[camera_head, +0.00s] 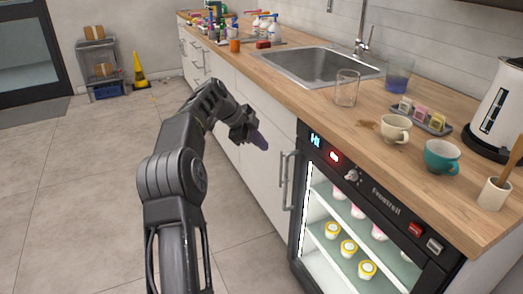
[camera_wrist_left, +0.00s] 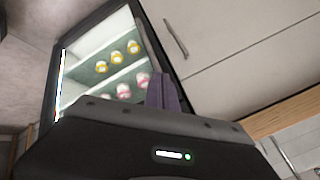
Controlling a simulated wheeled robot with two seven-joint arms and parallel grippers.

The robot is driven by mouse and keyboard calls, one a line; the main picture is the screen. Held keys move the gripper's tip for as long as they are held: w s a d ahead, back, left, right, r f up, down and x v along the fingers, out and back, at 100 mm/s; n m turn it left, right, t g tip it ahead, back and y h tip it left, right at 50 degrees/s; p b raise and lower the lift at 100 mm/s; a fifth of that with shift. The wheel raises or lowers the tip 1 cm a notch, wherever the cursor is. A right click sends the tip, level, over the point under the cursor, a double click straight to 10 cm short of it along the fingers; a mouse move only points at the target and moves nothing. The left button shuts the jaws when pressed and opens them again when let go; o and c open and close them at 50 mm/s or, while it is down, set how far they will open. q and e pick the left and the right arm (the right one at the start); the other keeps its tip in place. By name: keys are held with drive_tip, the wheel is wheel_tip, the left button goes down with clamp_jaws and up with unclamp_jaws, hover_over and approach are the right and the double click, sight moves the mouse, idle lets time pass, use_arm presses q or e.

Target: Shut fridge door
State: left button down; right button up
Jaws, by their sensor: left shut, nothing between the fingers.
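The fridge (camera_head: 307,223) is a black-framed unit under the counter with a lit interior behind its front; cups with yellow and pink show on its shelves. A grey vertical handle (camera_head: 290,181) stands at its left edge. In the left wrist view the fridge (camera_wrist_left: 60,88) appears upside down at the left. I cannot tell if its door is fully closed or slightly ajar. My left gripper (camera_head: 260,141) is shut and empty, with purplish fingers, in front of the white cabinets, left of and above the handle, apart from it. Its fingers (camera_wrist_left: 165,93) also show in the wrist view. My right gripper is not in view.
The wooden counter (camera_head: 330,118) above holds a sink (camera_head: 318,65), a clear glass (camera_head: 346,88), a cream cup (camera_head: 395,129), a teal cup (camera_head: 441,157) and a white kettle (camera_head: 500,110). The tiled floor (camera_head: 90,200) at the left is free. A yellow sign (camera_head: 139,70) stands far back.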

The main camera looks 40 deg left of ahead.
use_arm(q)
drive_tip(key=s+a+r+p, duration=0.2)
drive_tip(key=a+r, duration=0.1)
drive_tip(key=r, duration=0.2)
drive_tip(key=shift+a+r, duration=0.25)
drive_tip(key=shift+a, duration=0.15)
